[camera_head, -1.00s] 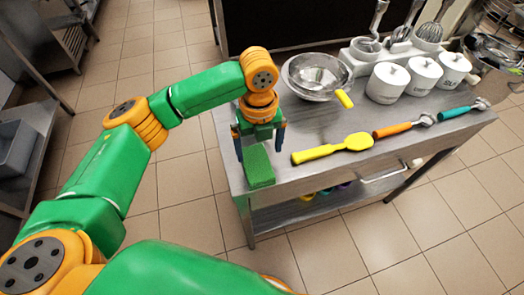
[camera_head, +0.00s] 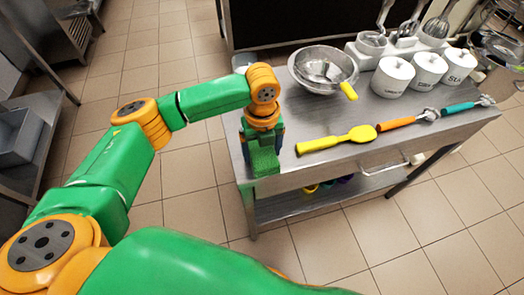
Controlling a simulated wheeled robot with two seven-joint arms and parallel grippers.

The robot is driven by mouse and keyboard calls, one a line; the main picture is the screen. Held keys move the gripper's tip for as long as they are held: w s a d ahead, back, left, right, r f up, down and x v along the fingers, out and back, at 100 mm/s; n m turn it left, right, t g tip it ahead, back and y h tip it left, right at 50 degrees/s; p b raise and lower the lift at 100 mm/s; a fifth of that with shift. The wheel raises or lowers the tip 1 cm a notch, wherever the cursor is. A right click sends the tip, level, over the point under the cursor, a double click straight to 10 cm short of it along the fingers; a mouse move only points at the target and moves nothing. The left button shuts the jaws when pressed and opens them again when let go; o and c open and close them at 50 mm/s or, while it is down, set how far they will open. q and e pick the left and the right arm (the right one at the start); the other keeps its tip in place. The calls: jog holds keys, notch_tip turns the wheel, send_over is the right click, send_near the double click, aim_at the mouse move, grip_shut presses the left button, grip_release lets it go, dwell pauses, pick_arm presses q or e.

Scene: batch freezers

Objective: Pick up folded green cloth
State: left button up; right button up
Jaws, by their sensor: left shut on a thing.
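The folded green cloth (camera_head: 265,162) is at the left front corner of the steel table. My left gripper (camera_head: 264,148) comes down over the cloth from above and is shut on it, one finger on each side. The upper part of the cloth is hidden behind the gripper. I cannot tell whether the cloth still touches the tabletop. My right gripper is not in view.
On the steel table (camera_head: 330,110) lie a yellow spatula (camera_head: 336,140), an orange-handled scoop (camera_head: 408,121) and a teal-handled scoop (camera_head: 468,105). Metal bowls (camera_head: 323,69) stand behind, with white canisters (camera_head: 430,70) to their right. Tiled floor is clear left of the table.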

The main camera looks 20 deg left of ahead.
pick_arm(q)
jog(key=shift+r, duration=0.4)
jog(key=s+r, duration=0.1)
jog(key=r, duration=0.1)
jog(key=s+d+r, duration=0.1)
jog(key=s+r, duration=0.1)
jog(key=r, duration=0.1)
jog(key=s+r, duration=0.1)
jog(key=r, duration=0.2)
jog(key=shift+s+d, duration=0.2)
jog(key=shift+s, duration=0.05)
jog(key=s+d+r, duration=0.3)
jog(key=s+r, duration=0.1)
jog(key=s, duration=0.5)
jog(key=w+a+n+p, duration=0.1)
jog(key=a+n, duration=0.3)
jog(key=n, duration=1)
jog(key=w+a+n, duration=0.4)
jog(key=n, duration=1.1)
jog(key=shift+w+a+f+p, duration=0.2)
jog(key=shift+a+f+p, duration=0.1)
jog(key=shift+f+p, duration=0.15)
